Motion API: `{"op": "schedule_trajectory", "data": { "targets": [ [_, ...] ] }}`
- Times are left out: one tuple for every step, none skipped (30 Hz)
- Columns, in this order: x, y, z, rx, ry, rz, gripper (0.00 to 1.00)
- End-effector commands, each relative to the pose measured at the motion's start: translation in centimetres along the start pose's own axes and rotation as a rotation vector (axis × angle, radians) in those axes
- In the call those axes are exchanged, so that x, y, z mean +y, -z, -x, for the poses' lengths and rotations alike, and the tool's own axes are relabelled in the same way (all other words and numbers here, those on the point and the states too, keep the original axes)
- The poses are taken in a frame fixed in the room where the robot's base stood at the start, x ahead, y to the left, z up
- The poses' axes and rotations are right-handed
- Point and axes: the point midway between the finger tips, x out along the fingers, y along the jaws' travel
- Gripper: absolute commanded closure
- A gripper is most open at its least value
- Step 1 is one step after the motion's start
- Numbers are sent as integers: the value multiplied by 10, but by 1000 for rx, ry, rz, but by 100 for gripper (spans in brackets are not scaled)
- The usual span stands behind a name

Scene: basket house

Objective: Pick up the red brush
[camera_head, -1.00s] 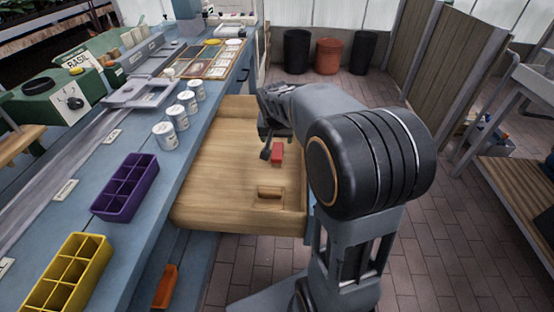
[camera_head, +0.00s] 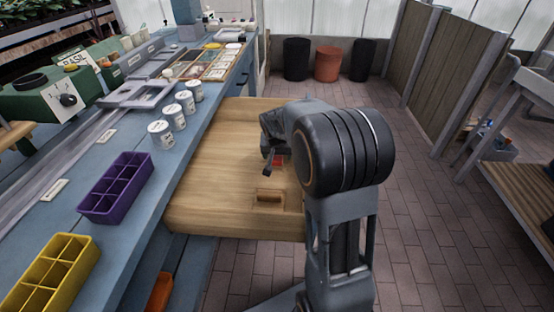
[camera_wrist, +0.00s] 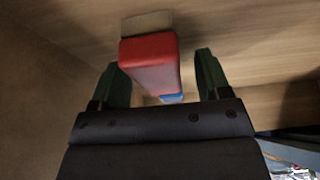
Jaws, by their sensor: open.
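In the wrist view my gripper (camera_wrist: 158,66) is open, with one green finger on each side of the brush and a gap visible at both sides. A small blue thing (camera_wrist: 171,98) shows just below the red block; I cannot tell whether it belongs to the brush.
The blue bench (camera_head: 120,235) runs along the left, with white pots (camera_head: 173,117), a purple divided tray (camera_head: 117,188) and a yellow one (camera_head: 52,272). Drawer walls surround the gripper.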

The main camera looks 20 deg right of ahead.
Motion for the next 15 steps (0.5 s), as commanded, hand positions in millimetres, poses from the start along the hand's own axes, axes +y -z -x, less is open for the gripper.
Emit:
{"op": "schedule_trajectory", "data": {
  "targets": [
    [0,0,-2,1,0,0,30],
    [0,0,-2,1,0,0,30],
    [0,1,-2,1,0,0,30],
    [0,1,-1,1,0,0,30],
    [0,1,-1,1,0,-1,30],
    [0,1,-1,1,0,-1,30],
    [0,1,-1,1,0,-1,32],
    [0,1,-1,1,0,-1,35],
    [0,1,-1,1,0,-1,38],
    [0,1,-1,1,0,-1,41],
    [0,1,-1,1,0,-1,44],
    [0,0,-1,1,0,-1,48],
    [0,0,-1,1,0,-1,51],
    [0,0,-1,1,0,-1,54],
    [0,0,-1,1,0,-1,58]
  ]
}}
